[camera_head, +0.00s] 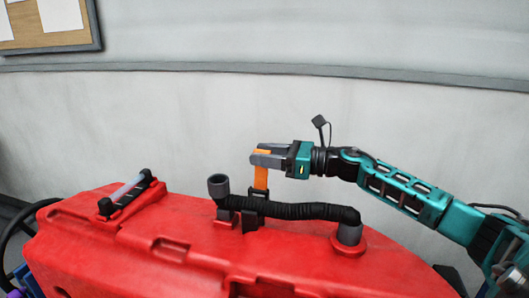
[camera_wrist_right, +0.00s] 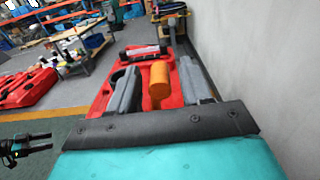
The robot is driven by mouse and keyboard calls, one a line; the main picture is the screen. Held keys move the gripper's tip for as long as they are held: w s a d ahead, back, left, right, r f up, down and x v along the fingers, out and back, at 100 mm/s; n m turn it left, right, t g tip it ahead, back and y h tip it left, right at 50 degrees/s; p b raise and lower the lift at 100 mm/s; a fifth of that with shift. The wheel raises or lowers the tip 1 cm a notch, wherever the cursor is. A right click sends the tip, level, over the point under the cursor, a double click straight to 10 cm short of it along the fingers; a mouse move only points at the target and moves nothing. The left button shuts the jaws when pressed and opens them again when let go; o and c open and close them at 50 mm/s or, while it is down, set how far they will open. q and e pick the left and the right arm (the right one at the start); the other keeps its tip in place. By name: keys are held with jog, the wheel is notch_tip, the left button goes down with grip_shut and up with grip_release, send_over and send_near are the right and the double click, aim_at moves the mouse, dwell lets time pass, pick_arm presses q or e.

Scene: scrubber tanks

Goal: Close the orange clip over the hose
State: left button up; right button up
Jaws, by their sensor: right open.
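The orange clip (camera_head: 261,178) stands upright, raised above its black bracket (camera_head: 251,219) on the red tank. The black ribbed hose (camera_head: 295,211) runs from the bracket to a port (camera_head: 349,236) at the right. My right gripper (camera_head: 265,158) is open, with its fingers around the upper part of the clip. In the right wrist view the clip (camera_wrist_right: 160,82) shows between the two grey fingers, with a gap on each side. A dark part at the left edge of that view looks like my left gripper (camera_wrist_right: 42,144); its jaws are too small to judge.
The red tank (camera_head: 130,240) fills the lower head view. A black-ended handle (camera_head: 126,194) lies farther left. A pale wall (camera_head: 150,120) rises behind. Another red tank (camera_wrist_right: 28,88) and a workbench (camera_wrist_right: 70,40) show in the wrist view.

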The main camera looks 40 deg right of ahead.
jog(key=shift+w+a, duration=0.15)
jog(key=shift+c, duration=0.5)
grip_shut()
